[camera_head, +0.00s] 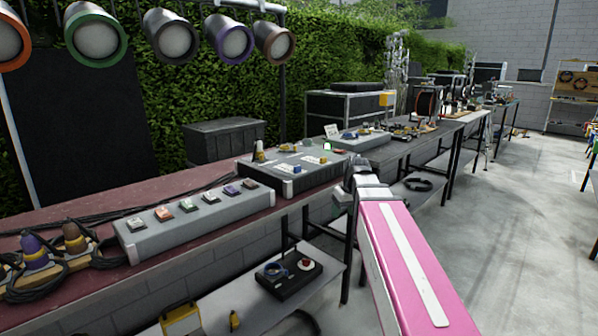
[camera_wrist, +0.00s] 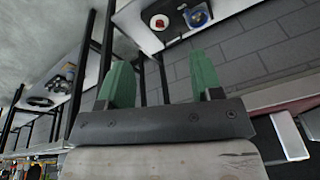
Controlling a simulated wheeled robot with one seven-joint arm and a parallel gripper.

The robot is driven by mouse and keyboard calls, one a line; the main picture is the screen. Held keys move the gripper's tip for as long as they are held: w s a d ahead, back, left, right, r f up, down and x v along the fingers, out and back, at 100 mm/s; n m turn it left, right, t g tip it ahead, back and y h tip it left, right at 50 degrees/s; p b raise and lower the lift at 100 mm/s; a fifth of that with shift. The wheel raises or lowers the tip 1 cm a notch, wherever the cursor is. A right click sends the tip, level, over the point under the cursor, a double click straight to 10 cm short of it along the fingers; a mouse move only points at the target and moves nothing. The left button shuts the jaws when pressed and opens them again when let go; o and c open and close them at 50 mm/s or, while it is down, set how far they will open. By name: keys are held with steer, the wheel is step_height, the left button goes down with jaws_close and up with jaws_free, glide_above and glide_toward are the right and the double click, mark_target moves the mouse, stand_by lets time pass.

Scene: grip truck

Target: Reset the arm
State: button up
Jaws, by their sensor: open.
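My gripper (camera_wrist: 162,78) shows in the wrist view with its two green fingers spread wide apart and nothing between them. In the head view my pink arm reaches forward from the lower right, and its far end is beside the front edge of the bench line. The fingers cannot be made out clearly there. No object is held.
A long bench (camera_head: 95,215) on the left carries a grey button box (camera_head: 195,221) and a dark control box (camera_head: 292,172). Below, a low shelf holds a black box (camera_head: 289,279) with a red button. The concrete floor (camera_head: 520,230) on the right is clear.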

steer(key=s+d+f+m, duration=0.1)
steer(key=s+f, duration=0.3)
steer(key=f, duration=0.4)
steer(key=s+d+f+m+g+h, duration=0.1)
steer(key=s+f+m, duration=0.1)
steer(key=s+f, duration=0.3)
steer(key=s+d+f+m+g, duration=0.1)
steer(key=s+f, duration=0.4)
steer(key=f, duration=0.7)
steer(key=shift+m+h, duration=0.4)
